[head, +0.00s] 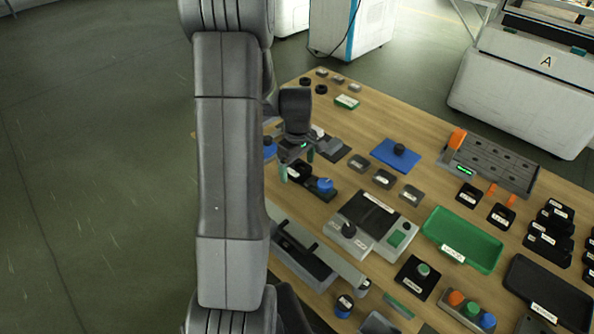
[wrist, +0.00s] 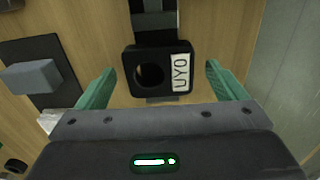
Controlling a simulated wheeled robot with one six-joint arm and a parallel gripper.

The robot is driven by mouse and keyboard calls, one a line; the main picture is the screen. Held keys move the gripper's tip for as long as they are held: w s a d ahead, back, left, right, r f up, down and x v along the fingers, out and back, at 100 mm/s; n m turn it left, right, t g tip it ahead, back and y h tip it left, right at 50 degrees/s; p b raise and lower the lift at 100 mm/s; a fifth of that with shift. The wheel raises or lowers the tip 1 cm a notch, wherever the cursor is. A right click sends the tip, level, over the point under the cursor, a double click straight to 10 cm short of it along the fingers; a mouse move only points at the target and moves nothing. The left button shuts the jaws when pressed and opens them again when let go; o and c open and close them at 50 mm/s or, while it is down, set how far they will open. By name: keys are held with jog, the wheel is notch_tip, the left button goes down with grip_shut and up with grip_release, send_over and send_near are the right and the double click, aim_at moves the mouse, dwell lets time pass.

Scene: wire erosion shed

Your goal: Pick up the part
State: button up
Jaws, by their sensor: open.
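A black block with a round hole and a white label reading "UYO" (wrist: 148,72) lies in the wrist view between the two green fingers of my gripper (wrist: 160,85). The fingers stand apart on either side of it, with visible gaps, and it is not gripped. I cannot tell for sure that this block is the part. In the head view my gripper (head: 297,166) is low over the left side of the wooden table, open, above a small black labelled piece that it partly hides.
A black base with a blue knob (head: 325,184) stands close to my gripper. A blue mat (head: 391,158), a green tray (head: 478,248), a grey rack (head: 495,165) and several small labelled blocks crowd the table (head: 425,140). In the wrist view a grey block on a dark plate (wrist: 33,77) lies left.

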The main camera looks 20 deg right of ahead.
jog(key=c, duration=1.4)
